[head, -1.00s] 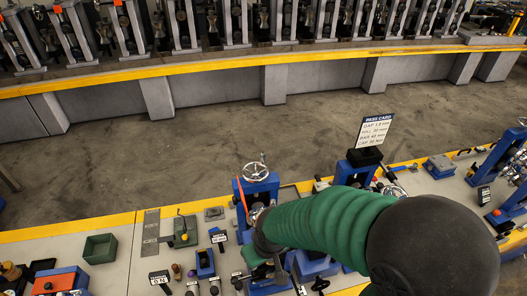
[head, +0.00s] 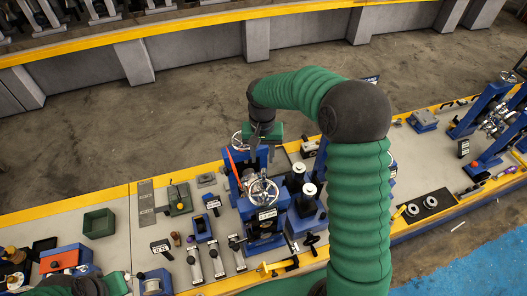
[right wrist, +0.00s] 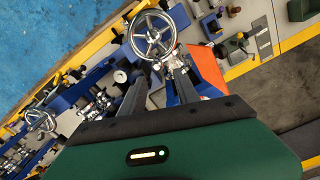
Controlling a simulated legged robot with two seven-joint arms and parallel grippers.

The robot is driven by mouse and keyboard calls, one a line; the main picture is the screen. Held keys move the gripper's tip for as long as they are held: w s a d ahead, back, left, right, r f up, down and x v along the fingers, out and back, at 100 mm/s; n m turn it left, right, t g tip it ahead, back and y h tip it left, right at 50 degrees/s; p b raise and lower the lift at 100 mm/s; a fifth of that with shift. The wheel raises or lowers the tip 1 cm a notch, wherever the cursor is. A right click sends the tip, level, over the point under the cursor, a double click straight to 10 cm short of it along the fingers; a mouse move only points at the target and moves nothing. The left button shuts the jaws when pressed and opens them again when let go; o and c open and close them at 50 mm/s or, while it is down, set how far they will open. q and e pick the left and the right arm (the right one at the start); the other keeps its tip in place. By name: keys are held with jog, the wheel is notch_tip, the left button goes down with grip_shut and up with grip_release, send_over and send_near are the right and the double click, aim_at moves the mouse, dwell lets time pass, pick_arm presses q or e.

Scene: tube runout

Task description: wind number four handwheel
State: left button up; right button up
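A silver spoked handwheel (head: 263,192) sits on a blue stand mid-bench in the head view, above a small label too small to read. The right gripper points down above the blue stand. In the right wrist view its two dark fingers (right wrist: 160,82) are apart and empty, and a handwheel (right wrist: 152,36) shows beyond the tips, not visibly touched. Another handwheel (right wrist: 40,120) is at the left there. Part of my left gripper (head: 90,286) shows at the lower left; its fingers cannot be made out.
Black-and-silver posts (head: 308,192) stand right of the front handwheel. A green tray (head: 99,223), clamps (head: 217,262) and blue blocks (head: 203,229) lie to the left. A dark mat with rings (head: 425,206) lies to the right. Bare floor (head: 170,150) is behind the bench.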

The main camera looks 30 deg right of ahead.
aim_at(263, 171)
jog(key=f+b, duration=0.1)
jog(key=f, duration=0.1)
jog(key=f+b, duration=0.2)
jog(key=s+f+b, duration=0.1)
jog(key=f+b, duration=0.1)
jog(key=shift+f, duration=0.25)
jog(key=shift+w, duration=0.25)
jog(key=shift+f, duration=0.15)
jog(key=shift+s+a, duration=0.1)
jog(key=shift+s, duration=0.05)
jog(key=shift+s, duration=0.1)
jog(key=shift+c, duration=0.6)
jog(key=shift+a, duration=0.1)
grip_shut()
jog(key=shift+a, duration=0.1)
